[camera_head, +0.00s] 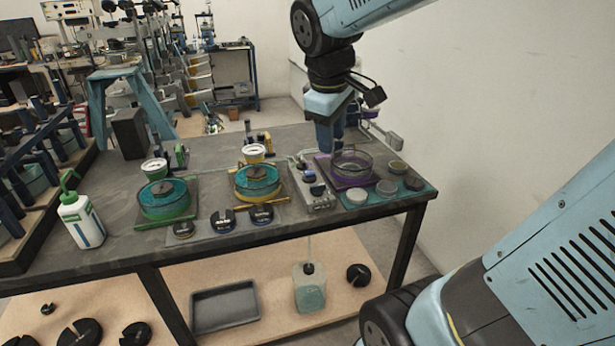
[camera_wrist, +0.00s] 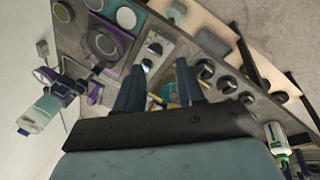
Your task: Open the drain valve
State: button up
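A grey valve block (camera_head: 320,204) with small dark and blue knobs sits near the table's front edge, between the green-blue dish and the purple stand. It also shows beyond the fingers in the wrist view (camera_wrist: 172,47). I cannot tell which knob is the drain valve or how it is set. A thin tube hangs below the table edge toward a jar (camera_head: 309,292) on the lower shelf. My gripper (camera_head: 328,148) points down above the table, behind the block and beside the purple stand. In the wrist view its two fingers (camera_wrist: 160,84) are apart, with nothing visibly held between them.
A clear dish on a purple stand (camera_head: 353,168) is close to my gripper's right. Two round blue-green vessels (camera_head: 257,183) (camera_head: 164,200) stand left. Black slotted weights (camera_head: 222,221) line the front. A white bottle (camera_head: 80,220) stands far left. A grey tray (camera_head: 225,307) lies below.

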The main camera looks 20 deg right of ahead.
aim_at(317, 185)
jog(key=w+a+f+n+g+h, duration=0.35)
jog(key=w+f+n, duration=0.25)
jog(key=w+n, duration=0.45)
jog(key=shift+m+t+y, duration=0.25)
jog(key=shift+t+y, duration=0.2)
jog(key=x, duration=1.3)
jog(key=shift+w+a+f, duration=0.2)
jog(key=shift+w+f, duration=0.2)
jog(key=shift+c, duration=0.4)
grip_shut()
